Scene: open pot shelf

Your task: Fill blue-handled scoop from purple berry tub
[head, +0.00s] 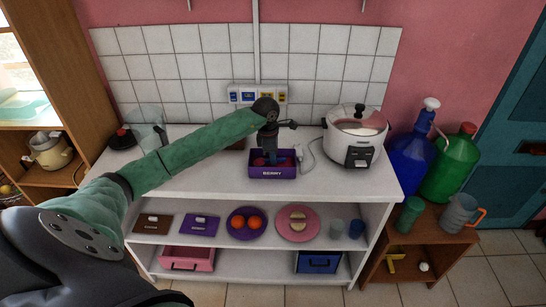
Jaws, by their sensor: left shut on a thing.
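The purple berry tub (272,172), labelled BERRY, stands on the white counter near its middle, with dark red and bluish contents showing inside. My left gripper (268,132) is right above the tub, pointing down. It is shut on the blue-handled scoop (268,146), whose blue handle goes down into the tub. The scoop's bowl is hidden in the tub, so I cannot tell what it holds. My right gripper is out of view.
A white rice cooker (356,136) stands right of the tub, with a cord between them. A clear blender jug (147,125) stands at the left. Plates and cups fill the shelf below. Blue (411,152) and green (451,163) bottles stand on the right side table.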

